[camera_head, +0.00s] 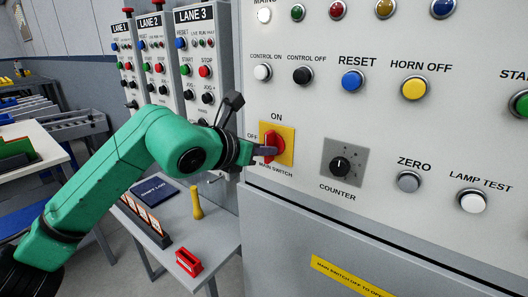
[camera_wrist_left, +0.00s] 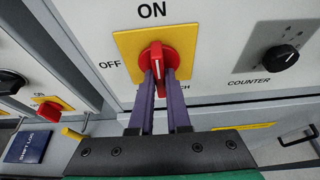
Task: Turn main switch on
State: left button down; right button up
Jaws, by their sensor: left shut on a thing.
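The main switch is a red rotary knob (camera_head: 271,138) on a yellow plate (camera_head: 287,143) on the grey panel, with ON printed above and OFF to its left. In the left wrist view the knob (camera_wrist_left: 157,60) stands about upright, its white line running up toward ON. My left gripper (camera_head: 266,151) reaches the knob from the left. In the left wrist view its two purple fingers (camera_wrist_left: 160,80) are shut on the knob's lower part, one on each side. The fingertips hide part of the knob. My right gripper is in neither view.
The black counter dial (camera_head: 340,165) sits close right of the switch. Button rows, including the blue reset button (camera_head: 352,81), are above. Lane panels (camera_head: 198,70) stand behind my left arm. A low table (camera_head: 210,236) with a red block (camera_head: 188,262) and yellow piece (camera_head: 197,203) is below.

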pick_arm(q)
jog(key=c, duration=0.9)
grip_release()
jog(key=b+v, duration=0.3)
jog(key=v, duration=1.1)
jog(key=shift+s+a+r+b, duration=0.15)
jog(key=shift+s+b, duration=0.05)
jog(key=shift+b, duration=0.1)
